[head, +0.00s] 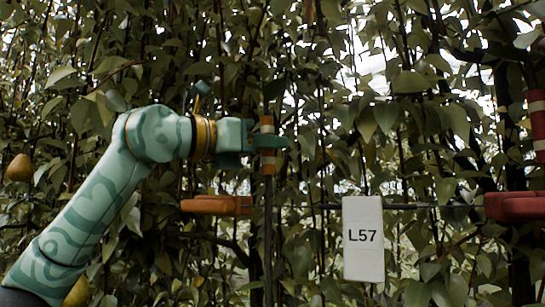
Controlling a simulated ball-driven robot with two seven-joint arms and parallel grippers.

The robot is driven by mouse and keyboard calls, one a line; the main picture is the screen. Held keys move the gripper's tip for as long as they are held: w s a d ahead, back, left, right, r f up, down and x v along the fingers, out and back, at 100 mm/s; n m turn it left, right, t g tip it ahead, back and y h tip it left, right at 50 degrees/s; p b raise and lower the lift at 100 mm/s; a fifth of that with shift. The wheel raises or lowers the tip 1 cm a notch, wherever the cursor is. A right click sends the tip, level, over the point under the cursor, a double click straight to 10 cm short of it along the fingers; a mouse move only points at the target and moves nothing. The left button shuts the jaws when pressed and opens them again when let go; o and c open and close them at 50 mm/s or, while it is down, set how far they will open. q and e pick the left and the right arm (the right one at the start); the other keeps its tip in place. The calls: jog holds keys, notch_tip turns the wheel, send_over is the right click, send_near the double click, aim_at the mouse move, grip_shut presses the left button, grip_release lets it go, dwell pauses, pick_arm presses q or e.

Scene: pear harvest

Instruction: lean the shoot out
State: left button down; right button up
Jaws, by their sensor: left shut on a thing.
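My left gripper (270,141) reaches in from the left and is shut on the upright shoot (268,235). It grips at an orange and white banded part of the shoot, with band showing above and below the green jaws. The shoot looks close to vertical, a dark thin stem running down to the bottom of the view. Its top is lost among the leaves. My right gripper is not in view.
An orange bracket (217,205) sits just left of the shoot, below my gripper. A red bracket (516,206) and a banded red post (537,118) stand at the right edge. A white L57 sign (363,239) hangs right of the shoot. A pear (20,168) hangs far left. Dense leaves fill the background.

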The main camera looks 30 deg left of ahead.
pick_arm(q)
jog(key=s+f+m+t+h+b, duration=0.2)
jog(key=s+f+m+b, duration=0.1)
jog(key=s+b, duration=0.8)
jog(key=s, duration=0.3)
jog(key=shift+s+d+f, duration=0.15)
jog(key=shift+s+d, duration=0.05)
jog(key=shift+d, duration=0.2)
jog(key=c, duration=1.5)
grip_release()
jog(key=shift+o, duration=0.9)
jog(key=shift+s, duration=0.1)
